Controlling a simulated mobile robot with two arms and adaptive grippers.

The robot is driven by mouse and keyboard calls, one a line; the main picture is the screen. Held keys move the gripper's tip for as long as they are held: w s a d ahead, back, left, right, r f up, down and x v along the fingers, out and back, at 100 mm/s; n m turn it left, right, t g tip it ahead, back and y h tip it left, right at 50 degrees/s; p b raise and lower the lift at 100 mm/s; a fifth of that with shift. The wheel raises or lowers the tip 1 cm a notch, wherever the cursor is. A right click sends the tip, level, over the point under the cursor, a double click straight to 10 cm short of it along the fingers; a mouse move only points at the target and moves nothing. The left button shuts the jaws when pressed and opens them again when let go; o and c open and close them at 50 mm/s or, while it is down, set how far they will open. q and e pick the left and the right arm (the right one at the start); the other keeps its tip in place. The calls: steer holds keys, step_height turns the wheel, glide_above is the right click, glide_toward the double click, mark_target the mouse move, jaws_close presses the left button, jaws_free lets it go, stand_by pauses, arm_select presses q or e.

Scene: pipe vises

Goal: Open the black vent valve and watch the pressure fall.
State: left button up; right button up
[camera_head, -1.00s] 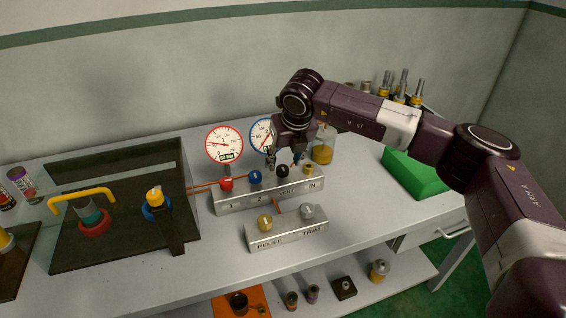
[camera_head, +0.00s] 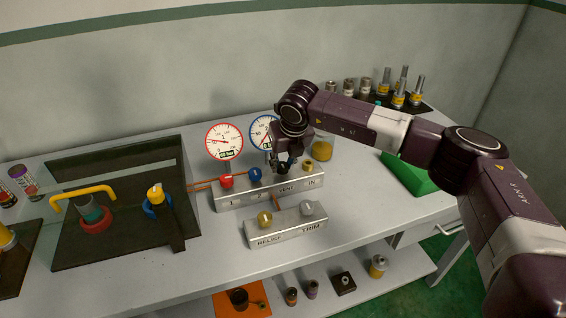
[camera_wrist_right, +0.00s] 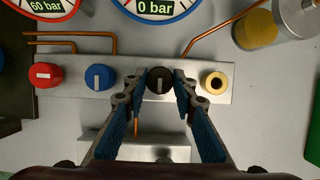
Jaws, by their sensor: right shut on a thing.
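In the head view the gripper mostly hides the knob. The red-rimmed gauge (camera_head: 224,141) reads 60 bar, and the blue-rimmed gauge (camera_wrist_right: 155,6) reads 0 bar. My left gripper is not in view.
A lower block (camera_head: 285,232) stands in front with relief and trim knobs. A yellow-filled jar (camera_head: 322,150) is close behind.

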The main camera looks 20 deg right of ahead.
steer(key=n+y+b, duration=0.1)
steer(key=n+b, duration=0.1)
steer(key=n, duration=0.1)
steer(key=shift+w+d+f+b, duration=0.1)
steer(key=shift+f+b, duration=0.05)
steer(key=shift+b, duration=0.2)
steer(key=n+y+b, duration=0.1)
steer(key=n, duration=0.2)
steer(key=shift+n+g, duration=0.3)
steer(key=n, duration=0.1)
steer(key=n+g+y+b, duration=0.1)
steer(key=n, duration=0.1)
steer(key=shift+w+d+r+n, duration=0.1)
steer(key=shift+r+n, duration=0.1)
steer(key=shift+n, duration=0.1)
steer(key=n+g, duration=0.1)
steer(key=n, duration=0.1)
steer(key=n+y, duration=0.1)
steer(key=n, duration=0.1)
steer(key=shift+w+n+g, duration=0.15)
steer(key=shift+n+g, duration=0.25)
steer(key=shift+d+n, duration=0.1)
steer(key=shift+n, duration=0.2)
steer(key=o, duration=1.2)
steer(key=shift+c, duration=0.2)
